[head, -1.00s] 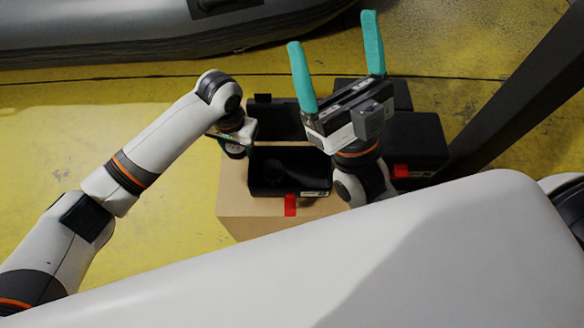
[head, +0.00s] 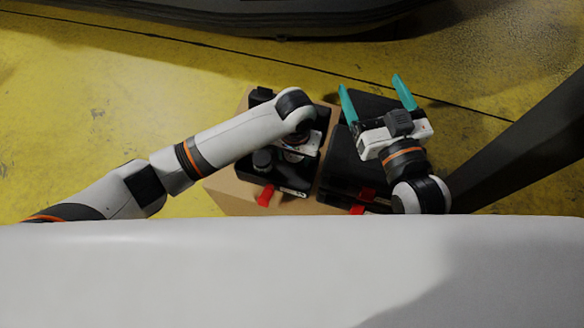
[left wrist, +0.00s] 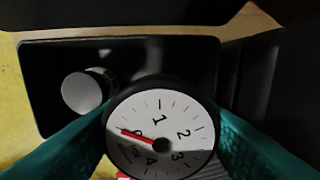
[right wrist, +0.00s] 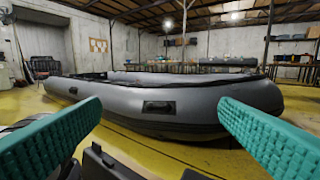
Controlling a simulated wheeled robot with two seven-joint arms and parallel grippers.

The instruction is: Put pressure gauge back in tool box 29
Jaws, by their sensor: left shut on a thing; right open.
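The pressure gauge (left wrist: 160,128) has a round white dial, a red needle and a black rim. My left gripper (head: 302,142) is shut on it, with the teal fingers on either side of the dial in the left wrist view. The open black tool box (head: 293,180) is under my left gripper, which hides part of its inside and the gauge in the head view. The tool box also shows below the gauge in the left wrist view (left wrist: 45,110). My right gripper (head: 374,88) is open and empty, to the right of the open box.
A dark cylinder with a grey top (left wrist: 85,92) stands in the tool box, left of the gauge. The tool box rests on a cardboard box (head: 228,188). Black closed cases (head: 345,170) stand to the right. A dark post (head: 515,135) is further right, and a grey inflatable boat (right wrist: 190,105) lies beyond.

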